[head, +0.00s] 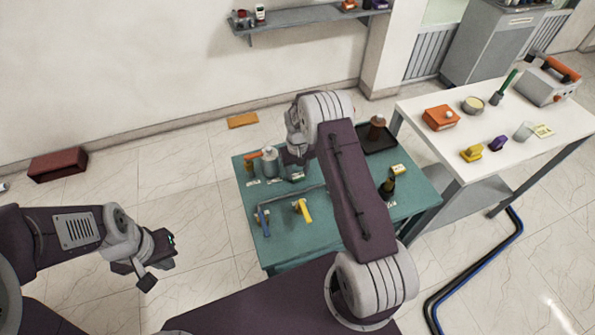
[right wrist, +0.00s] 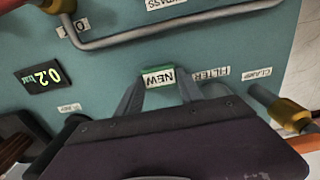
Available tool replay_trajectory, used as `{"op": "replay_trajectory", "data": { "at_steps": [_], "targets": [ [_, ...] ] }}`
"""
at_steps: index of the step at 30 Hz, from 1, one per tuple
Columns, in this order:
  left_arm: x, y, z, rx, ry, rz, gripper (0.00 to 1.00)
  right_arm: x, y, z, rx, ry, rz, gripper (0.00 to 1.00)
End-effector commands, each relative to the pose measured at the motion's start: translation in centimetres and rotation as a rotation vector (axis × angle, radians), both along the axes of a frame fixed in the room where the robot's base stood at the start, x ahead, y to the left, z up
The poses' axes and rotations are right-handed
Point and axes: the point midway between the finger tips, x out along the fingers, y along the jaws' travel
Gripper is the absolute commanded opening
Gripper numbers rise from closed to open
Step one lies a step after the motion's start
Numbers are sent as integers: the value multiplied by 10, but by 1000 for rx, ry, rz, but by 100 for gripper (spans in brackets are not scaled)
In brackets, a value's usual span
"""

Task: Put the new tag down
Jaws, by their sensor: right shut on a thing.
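The new tag (right wrist: 158,78) is a small green-edged tag with a white face reading NEW. It sits between the fingertips of my right gripper (right wrist: 158,90) in the right wrist view. My right gripper is shut on it, low over the teal table top (right wrist: 110,65); I cannot tell whether the tag touches the surface. A FILTER label (right wrist: 211,75) lies just right of the tag. In the head view my right arm hides part of the table. My left gripper (head: 158,262) is off the table's left side with nothing visible in it; its finger opening is unclear.
A grey pipe (right wrist: 180,25), a gauge display (right wrist: 43,77) and a CLAMP label (right wrist: 257,72) surround the tag. A white table (head: 500,120) stands right.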

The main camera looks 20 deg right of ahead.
Motion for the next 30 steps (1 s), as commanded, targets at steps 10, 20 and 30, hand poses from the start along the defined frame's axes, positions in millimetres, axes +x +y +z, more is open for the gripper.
{"op": "replay_trajectory", "data": {
  "at_steps": [10,20,30],
  "targets": [
    [0,0,-2,0,0,0,0,0,0,-2,0,0,0,66],
    [0,0,-6,0,0,0,0,1,0,24,0,-4,0,66],
    [0,0,-18,0,0,0,0,1,0,104,0,-4,0,66]
  ]
}}
